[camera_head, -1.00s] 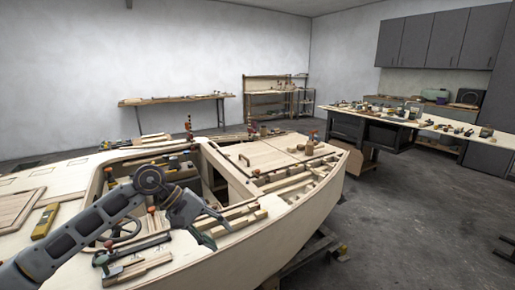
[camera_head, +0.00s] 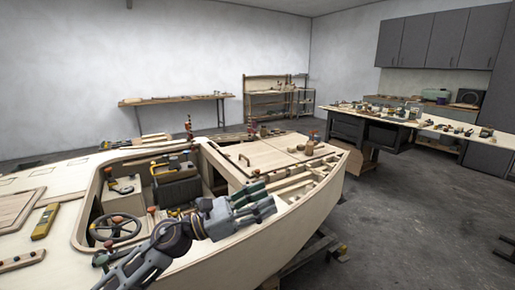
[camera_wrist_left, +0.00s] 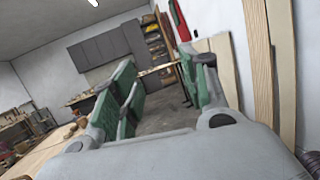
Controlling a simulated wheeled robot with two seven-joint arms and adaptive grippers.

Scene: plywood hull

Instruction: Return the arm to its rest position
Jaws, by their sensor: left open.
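My left arm enters at the bottom of the head view, over the near side of the plywood hull (camera_head: 290,236). My left gripper (camera_head: 262,198) has green fingers and points right above the hull's near side deck. In the left wrist view the gripper (camera_wrist_left: 158,85) shows its green fingers spread apart, with nothing between them. It faces out over the room, with the grey cabinets in the distance. My right gripper is not in view.
The open cockpit holds a steering wheel (camera_head: 115,228) and a dark seat (camera_head: 176,185). A yellow level (camera_head: 45,221) lies on the deck at left. A workbench (camera_head: 420,118) with tools stands at back right.

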